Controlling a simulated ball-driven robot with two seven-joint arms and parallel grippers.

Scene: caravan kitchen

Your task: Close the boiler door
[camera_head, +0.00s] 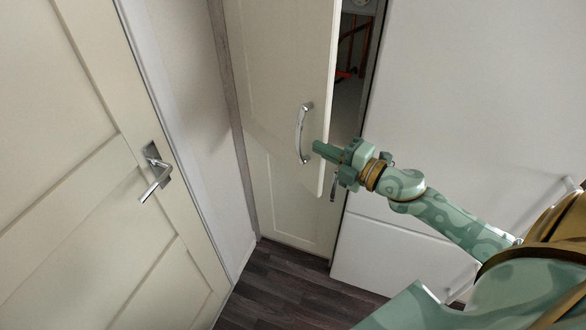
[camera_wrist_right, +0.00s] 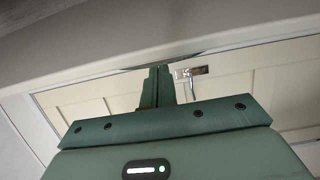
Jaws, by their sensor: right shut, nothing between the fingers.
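The boiler door (camera_head: 278,62) is a tall cream door that stands ajar, with a curved silver handle (camera_head: 301,131) near its right edge. A dark opening (camera_head: 350,85) shows to the right of that edge, with reddish pipes inside. My green right gripper (camera_head: 317,147) is shut and empty. Its tips are by the door's right edge, close to the lower end of the handle; I cannot tell if they touch. In the right wrist view its shut fingers (camera_wrist_right: 157,78) reach up toward a pale panel edge. My left gripper is not in view.
A cream room door (camera_head: 75,170) with a lever handle (camera_head: 157,178) stands at the left. White cabinet fronts (camera_head: 470,90) fill the right side. Dark wood floor (camera_head: 290,290) is clear at the bottom.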

